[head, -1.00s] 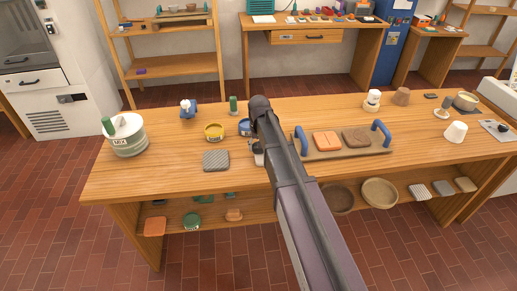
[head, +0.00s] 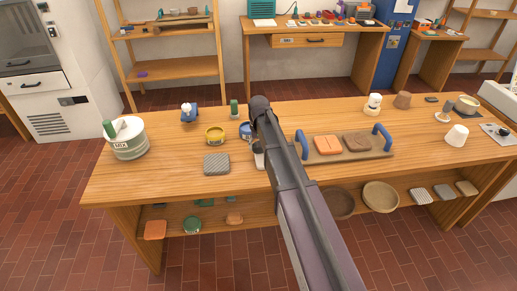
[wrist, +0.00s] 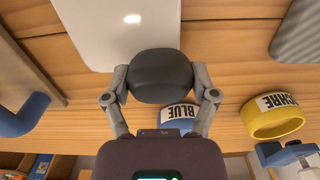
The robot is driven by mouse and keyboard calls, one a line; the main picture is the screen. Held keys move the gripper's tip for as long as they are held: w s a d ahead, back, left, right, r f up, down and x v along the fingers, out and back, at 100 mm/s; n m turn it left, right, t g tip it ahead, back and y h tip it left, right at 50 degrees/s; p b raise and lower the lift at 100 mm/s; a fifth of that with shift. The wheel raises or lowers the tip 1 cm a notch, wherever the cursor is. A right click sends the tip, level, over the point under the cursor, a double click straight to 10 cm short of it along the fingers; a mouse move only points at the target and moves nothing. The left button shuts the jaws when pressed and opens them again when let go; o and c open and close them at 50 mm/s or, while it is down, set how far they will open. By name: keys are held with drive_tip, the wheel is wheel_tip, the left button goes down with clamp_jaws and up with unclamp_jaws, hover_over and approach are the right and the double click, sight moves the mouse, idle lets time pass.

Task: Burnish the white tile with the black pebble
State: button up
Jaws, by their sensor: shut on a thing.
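My gripper (wrist: 160,92) is shut on the black pebble (wrist: 162,72), with one grey finger on each side of it. The white tile (wrist: 115,25) is a smooth pale slab with a bright reflection, at the top of the wrist view. The pebble overlaps the tile's near edge in that view; I cannot tell whether they touch.
The bench's front left is clear.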

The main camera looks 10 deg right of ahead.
drive_tip(key=shift+w, duration=0.35)
drive_tip(key=shift+r, duration=0.2)
wheel_tip(320, 180, up, 6)
drive_tip(key=p, duration=0.6)
drive_tip(key=shift+f, duration=0.1)
